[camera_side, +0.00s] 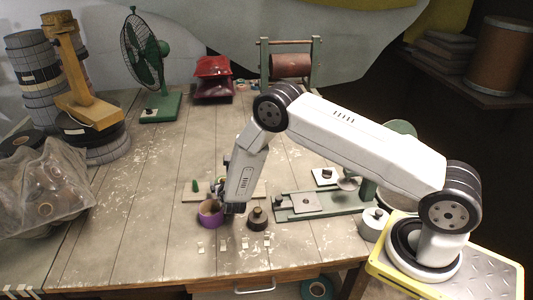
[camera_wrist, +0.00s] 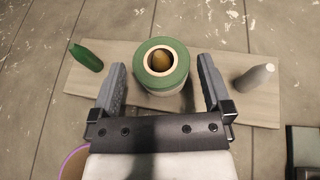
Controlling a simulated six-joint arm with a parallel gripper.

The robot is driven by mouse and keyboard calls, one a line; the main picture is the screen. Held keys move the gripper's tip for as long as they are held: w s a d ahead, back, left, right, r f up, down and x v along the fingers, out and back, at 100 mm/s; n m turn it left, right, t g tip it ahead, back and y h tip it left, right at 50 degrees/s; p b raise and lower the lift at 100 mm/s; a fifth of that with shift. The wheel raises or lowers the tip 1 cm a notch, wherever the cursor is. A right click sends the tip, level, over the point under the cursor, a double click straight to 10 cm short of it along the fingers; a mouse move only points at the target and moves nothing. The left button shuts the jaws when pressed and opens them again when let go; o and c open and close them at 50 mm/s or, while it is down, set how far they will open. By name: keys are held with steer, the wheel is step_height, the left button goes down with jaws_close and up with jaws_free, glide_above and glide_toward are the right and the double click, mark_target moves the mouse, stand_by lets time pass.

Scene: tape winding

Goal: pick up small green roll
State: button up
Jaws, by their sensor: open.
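In the wrist view, the small green roll (camera_wrist: 178,78) stands upright on a wooden board (camera_wrist: 208,112). It has a pale core, and a brown, rounded tip shows inside its hole. My gripper (camera_wrist: 161,68) is open, with one finger on each side of the roll. In the side view, my gripper (camera_side: 228,188) is low over the board (camera_side: 190,197), and the green roll is hidden or too small to make out there.
A green peg (camera_wrist: 86,57) and a grey-white peg (camera_wrist: 254,77) stand on the board at either side. A purple roll (camera_side: 210,219) and a dark roll (camera_side: 257,218) sit in front. A green metal fixture (camera_side: 310,205) stands to the right.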

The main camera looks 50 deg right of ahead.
steer(key=shift+x, duration=0.85)
steer(key=c, duration=1)
